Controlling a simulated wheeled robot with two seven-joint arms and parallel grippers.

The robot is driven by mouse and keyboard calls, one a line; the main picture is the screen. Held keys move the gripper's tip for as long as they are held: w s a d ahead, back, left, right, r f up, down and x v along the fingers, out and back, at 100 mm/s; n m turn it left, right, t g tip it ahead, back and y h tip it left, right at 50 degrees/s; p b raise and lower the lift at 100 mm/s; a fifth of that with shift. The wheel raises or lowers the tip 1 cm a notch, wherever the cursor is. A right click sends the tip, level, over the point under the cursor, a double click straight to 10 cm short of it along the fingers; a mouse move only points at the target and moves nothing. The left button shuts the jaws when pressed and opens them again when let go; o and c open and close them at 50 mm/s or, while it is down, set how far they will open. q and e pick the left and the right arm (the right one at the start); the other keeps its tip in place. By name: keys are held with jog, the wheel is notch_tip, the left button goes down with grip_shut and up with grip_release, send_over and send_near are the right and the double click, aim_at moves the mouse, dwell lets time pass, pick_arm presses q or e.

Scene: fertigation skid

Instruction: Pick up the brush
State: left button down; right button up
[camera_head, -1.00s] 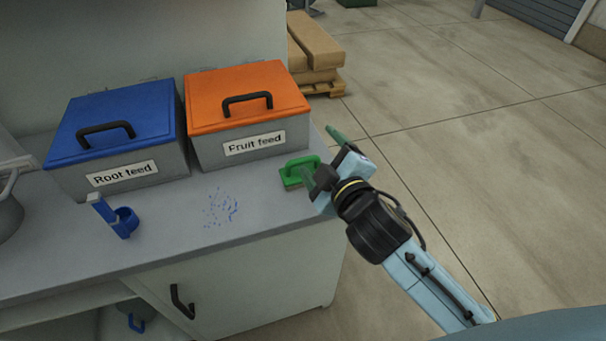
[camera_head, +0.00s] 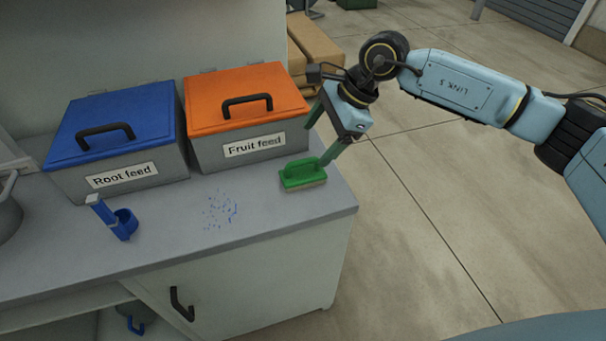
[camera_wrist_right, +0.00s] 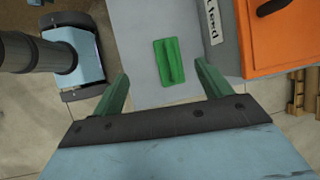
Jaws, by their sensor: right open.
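The green brush (camera_head: 303,175) lies on the grey counter near its right end, in front of the "Fruit feed" bin. It has a green handle on top and a pale bristle edge below. My right gripper (camera_head: 322,140) is open and empty, its green fingers pointing down above and just behind the brush. In the right wrist view the brush (camera_wrist_right: 168,62) lies ahead of the gap between the open fingers (camera_wrist_right: 162,85), apart from them. My left gripper is not in the head view.
The orange-lidded bin (camera_head: 246,97) stands close behind the brush. A blue-lidded bin (camera_head: 117,125) is left of it. The counter's right edge is close.

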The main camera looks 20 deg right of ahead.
jog(key=d+f, duration=0.1)
send_near(297, 175)
jog(key=shift+s+a+f+h+b, duration=0.1)
jog(key=shift+a+f+h+b, duration=0.3)
jog(key=shift+a+f, duration=0.4)
jog(key=shift+w+b+x, duration=0.15)
jog(key=shift+b+x, duration=0.05)
jog(key=shift+x, duration=1.3)
jog(key=shift+w+b+x, duration=0.15)
jog(key=shift+w+x, duration=0.05)
jog(key=shift+x, duration=1.3)
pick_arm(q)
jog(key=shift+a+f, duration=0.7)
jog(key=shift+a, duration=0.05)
pick_arm(e)
jog(key=shift+d, duration=0.1)
jog(key=c, duration=1.1)
notch_tip(297, 175, up, 9)
jog(key=shift+r+p, duration=0.15)
jog(key=shift+p, duration=0.4)
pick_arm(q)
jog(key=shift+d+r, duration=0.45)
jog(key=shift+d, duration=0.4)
pick_arm(e)
jog(key=shift+r, duration=0.45)
